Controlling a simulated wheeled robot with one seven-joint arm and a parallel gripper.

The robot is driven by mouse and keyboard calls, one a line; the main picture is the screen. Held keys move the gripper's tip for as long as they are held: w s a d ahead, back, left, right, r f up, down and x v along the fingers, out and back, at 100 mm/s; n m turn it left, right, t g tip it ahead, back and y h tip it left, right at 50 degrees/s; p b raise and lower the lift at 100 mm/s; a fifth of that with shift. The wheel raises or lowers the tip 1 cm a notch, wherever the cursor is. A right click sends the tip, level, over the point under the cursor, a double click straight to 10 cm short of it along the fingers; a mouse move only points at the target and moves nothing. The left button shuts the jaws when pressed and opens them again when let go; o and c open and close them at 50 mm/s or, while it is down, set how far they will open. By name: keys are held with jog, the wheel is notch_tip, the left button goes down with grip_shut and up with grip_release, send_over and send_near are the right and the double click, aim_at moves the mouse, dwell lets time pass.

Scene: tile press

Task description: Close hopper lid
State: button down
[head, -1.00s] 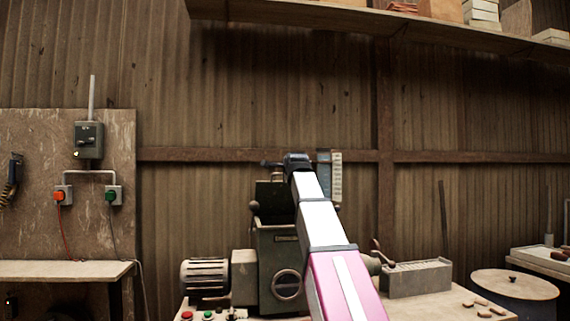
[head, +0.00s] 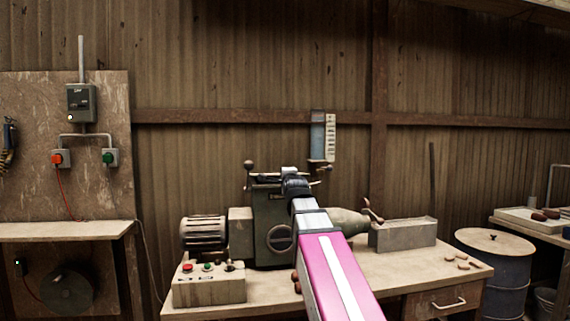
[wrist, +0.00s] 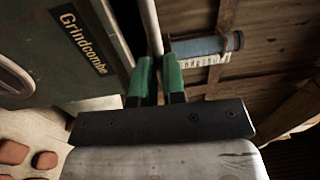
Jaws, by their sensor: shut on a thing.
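The green tile press (head: 268,212) stands on the bench in the head view, its hopper at the top. The dark hopper lid (head: 266,179) looks low over the hopper mouth; my arm partly covers it, and I cannot tell whether it rests fully down. My gripper (head: 290,178) is at the hopper top. In the wrist view its green fingers (wrist: 159,66) are shut on a pale bar (wrist: 150,22), which looks like the lid's handle. The press side with yellow lettering (wrist: 75,45) is left of the fingers.
A motor (head: 204,233) and a button box (head: 208,283) are left of the press. A grey box (head: 403,234) and small brown pieces (head: 461,262) lie to the right. A drum (head: 495,245) stands beyond the bench.

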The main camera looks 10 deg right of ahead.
jog(key=shift+w+f, duration=0.2)
jog(key=shift+f, duration=1.15)
jog(key=shift+w+f, duration=0.15)
jog(key=shift+f, duration=1.2)
jog(key=c, duration=1.2)
grip_release()
jog(key=shift+w, duration=0.2)
jog(key=shift+o, duration=0.2)
jog(key=shift+s, duration=0.15)
